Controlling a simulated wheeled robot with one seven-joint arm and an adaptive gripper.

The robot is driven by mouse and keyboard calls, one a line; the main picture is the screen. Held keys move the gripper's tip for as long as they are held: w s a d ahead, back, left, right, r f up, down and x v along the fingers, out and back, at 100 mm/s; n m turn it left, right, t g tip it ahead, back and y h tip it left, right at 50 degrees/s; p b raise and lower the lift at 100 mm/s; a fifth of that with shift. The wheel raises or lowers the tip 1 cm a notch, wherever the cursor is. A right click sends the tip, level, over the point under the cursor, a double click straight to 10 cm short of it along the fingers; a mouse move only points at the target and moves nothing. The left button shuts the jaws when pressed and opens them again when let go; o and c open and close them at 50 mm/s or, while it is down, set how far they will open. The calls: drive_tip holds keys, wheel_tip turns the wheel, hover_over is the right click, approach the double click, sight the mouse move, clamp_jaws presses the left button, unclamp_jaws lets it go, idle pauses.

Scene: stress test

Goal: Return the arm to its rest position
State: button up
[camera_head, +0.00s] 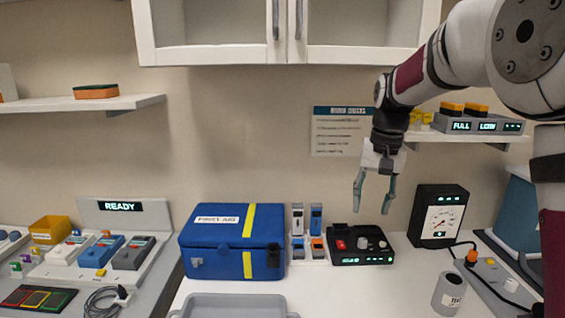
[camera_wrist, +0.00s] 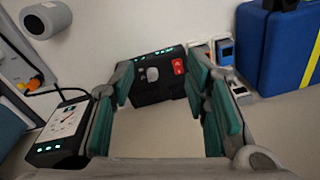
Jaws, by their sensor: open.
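My gripper (camera_head: 374,196) hangs from my arm at the right of the head view, fingers pointing down. It is open and empty, in the air above the back of the white counter (camera_head: 330,290). Below it is a black device (camera_head: 360,258) with a red switch, grey knobs and a green display. In the wrist view, my gripper's two teal-padded fingers (camera_wrist: 165,95) stand apart with nothing between them. The black device (camera_wrist: 160,90) shows beyond them.
A blue first aid box (camera_head: 215,240) stands left of the black device. A black gauge (camera_head: 438,215) and a grey cylinder (camera_head: 449,293) stand to the right. A wall shelf (camera_head: 470,136) with a display unit is close behind my arm. White cabinets (camera_head: 210,52) hang above.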

drive_tip(key=s+r+n+t+p, duration=0.1)
drive_tip(key=s+r, duration=0.3)
drive_tip(key=s, duration=0.5)
drive_tip(key=s+r+n+t+p, duration=0.1)
drive_tip(key=s+r, duration=0.2)
drive_tip(key=s, duration=0.7)
drive_tip(key=s+f+n+t, duration=0.1)
drive_tip(key=s+f, duration=0.3)
drive_tip(key=s, duration=1.2)
drive_tip(key=shift+a+h+p, duration=0.25)
drive_tip(key=shift+h+p, duration=0.05)
drive_tip(key=shift+p, duration=0.1)
